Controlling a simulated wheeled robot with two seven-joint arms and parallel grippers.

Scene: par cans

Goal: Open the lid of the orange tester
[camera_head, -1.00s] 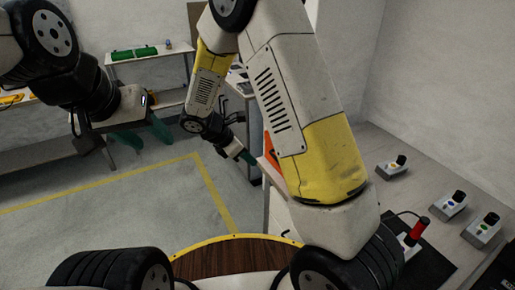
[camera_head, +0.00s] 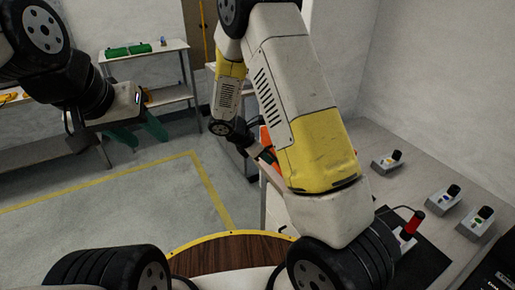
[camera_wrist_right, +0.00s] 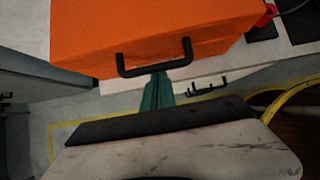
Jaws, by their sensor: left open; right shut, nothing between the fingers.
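The orange tester (camera_wrist_right: 150,25) fills the top of the right wrist view. A black bar handle (camera_wrist_right: 153,69) is on its near face. My right gripper (camera_wrist_right: 158,82) is shut and empty, its green fingertips right at the handle's lower side; I cannot tell whether they touch it. In the head view the tester (camera_head: 265,137) shows only as an orange sliver, mostly hidden behind my right arm, with my right gripper (camera_head: 269,158) close to it. My left gripper (camera_head: 138,132) is open and empty, over the floor, far from the tester.
The tester stands on a pale table with a handle below its edge (camera_wrist_right: 206,89). Green items (camera_head: 128,50) lie on a back bench. The floor in the middle is clear.

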